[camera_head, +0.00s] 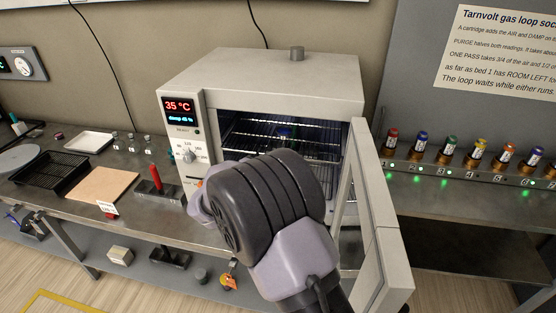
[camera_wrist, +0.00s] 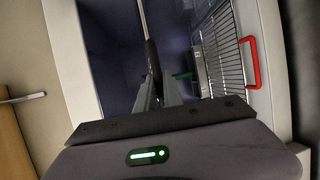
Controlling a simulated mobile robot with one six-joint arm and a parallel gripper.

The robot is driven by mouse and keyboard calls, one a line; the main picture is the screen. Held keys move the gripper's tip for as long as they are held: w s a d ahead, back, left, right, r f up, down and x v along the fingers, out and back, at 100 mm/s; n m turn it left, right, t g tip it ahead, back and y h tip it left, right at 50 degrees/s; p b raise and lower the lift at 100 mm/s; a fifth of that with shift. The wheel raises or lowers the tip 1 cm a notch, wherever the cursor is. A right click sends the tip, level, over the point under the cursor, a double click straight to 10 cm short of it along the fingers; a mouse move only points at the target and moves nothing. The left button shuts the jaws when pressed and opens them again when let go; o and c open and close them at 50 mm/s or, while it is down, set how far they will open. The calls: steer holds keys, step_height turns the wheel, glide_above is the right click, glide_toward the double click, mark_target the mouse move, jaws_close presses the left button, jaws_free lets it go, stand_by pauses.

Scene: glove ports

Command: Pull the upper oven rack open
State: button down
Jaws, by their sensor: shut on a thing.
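The oven (camera_head: 285,75) stands on the bench with its door (camera_head: 370,200) swung open to the right. Wire racks (camera_head: 290,130) show inside; my arm hides their front edges in the head view. In the wrist view, the upper rack (camera_wrist: 143,25) appears edge-on as a thin line running to a dark handle (camera_wrist: 152,58). My gripper (camera_wrist: 157,85) is shut on this dark handle. The lower rack (camera_wrist: 222,45) lies to the right there, with a red handle (camera_wrist: 252,65) that my gripper does not touch. The head view hides my fingertips.
A red-handled tool (camera_head: 156,178), a tan board (camera_head: 101,185) and a black basket (camera_head: 50,171) lie on the bench to the left. Capped cartridges (camera_head: 449,148) stand in a row at the right, beyond the door.

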steer(key=s+a+b, duration=0.2)
steer(key=s+a, duration=0.1)
steer(key=s, duration=1.2)
steer(key=shift+b, duration=0.35)
steer(key=c, duration=1.5)
jaws_free()
steer(key=p+v, duration=0.3)
steer(key=v, duration=1.4)
steer(key=shift+s+p, duration=0.25)
steer(key=shift+p, duration=0.05)
